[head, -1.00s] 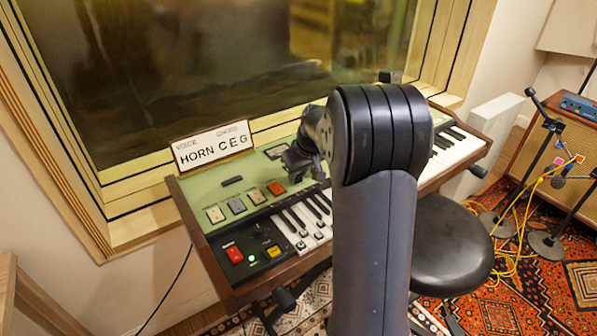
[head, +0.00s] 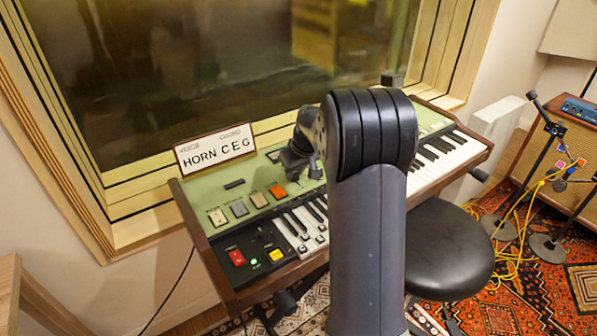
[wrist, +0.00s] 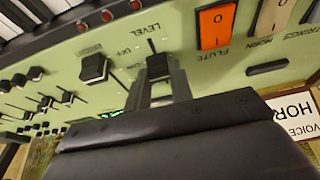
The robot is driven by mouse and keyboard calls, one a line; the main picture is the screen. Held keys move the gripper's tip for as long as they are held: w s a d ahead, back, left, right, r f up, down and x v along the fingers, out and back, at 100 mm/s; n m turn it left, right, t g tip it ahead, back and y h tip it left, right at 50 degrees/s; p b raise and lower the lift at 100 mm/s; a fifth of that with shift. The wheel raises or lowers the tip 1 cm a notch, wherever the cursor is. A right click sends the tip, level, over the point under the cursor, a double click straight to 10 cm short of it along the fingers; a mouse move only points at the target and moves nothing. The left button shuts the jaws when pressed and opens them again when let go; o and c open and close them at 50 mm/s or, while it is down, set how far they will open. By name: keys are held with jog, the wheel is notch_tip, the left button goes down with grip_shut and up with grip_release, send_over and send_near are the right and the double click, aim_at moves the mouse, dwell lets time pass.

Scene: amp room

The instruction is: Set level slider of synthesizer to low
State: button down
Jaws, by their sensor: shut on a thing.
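The green synthesizer (head: 228,211) stands below the window in the head view. In the wrist view its panel appears upside down, with the level slider's dark cap (wrist: 158,66) beside the printed word LEVEL. A thin stretch of slot shows on the LEVEL side of the cap. My gripper (wrist: 157,80) is shut on this cap, one finger on each side. In the head view my gripper (head: 293,166) is over the panel behind the keys. My arm hides part of the panel there, and the slider cannot be made out.
An orange FLUTE switch (wrist: 215,25) is close beside the slider. Another dark knob (wrist: 94,68) and several small sliders lie on the other side. A HORN C E G sign (head: 215,149) stands on the synthesizer's back edge. A black stool (head: 449,247) stands in front.

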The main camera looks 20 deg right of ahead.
jog(key=c, duration=1.2)
grip_release()
jog(key=shift+c, duration=0.2)
jog(key=p+v, duration=0.1)
jog(key=v, duration=1)
jog(key=shift+w+f, duration=0.1)
jog(key=b+x, duration=0.1)
jog(key=x, duration=1)
jog(key=shift+f, duration=0.15)
jog(key=shift+s+d+r+b, duration=0.15)
jog(key=shift+s+b, duration=0.1)
jog(key=shift+s, duration=0.25)
jog(key=shift+s+d+r+b, duration=0.1)
jog(key=shift+s+b, duration=0.1)
jog(key=shift+s, duration=0.65)
